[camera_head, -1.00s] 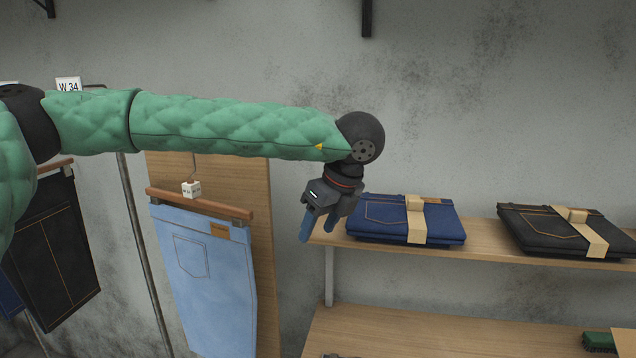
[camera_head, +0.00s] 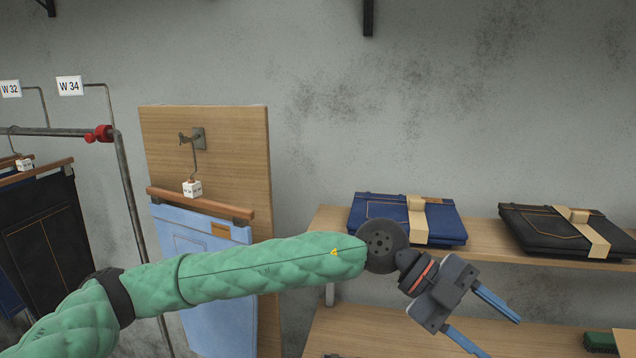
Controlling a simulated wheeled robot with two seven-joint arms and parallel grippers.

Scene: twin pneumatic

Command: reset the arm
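My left arm, in a green quilted sleeve, comes in from the lower left and reaches across the middle of the view. Its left gripper (camera_head: 490,325) is at the lower right, in front of the shelves. Its two blue fingers are spread wide apart with nothing seen between them, and they point down and to the right. My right gripper is not in view.
Light blue jeans (camera_head: 178,235) hang on a wooden board (camera_head: 240,150), partly behind my arm. Dark jeans (camera_head: 45,230) hang on a rail at left. Folded blue jeans (camera_head: 385,215) and folded black jeans (camera_head: 530,230) lie on the upper shelf (camera_head: 490,247). A green brush (camera_head: 600,342) is below.

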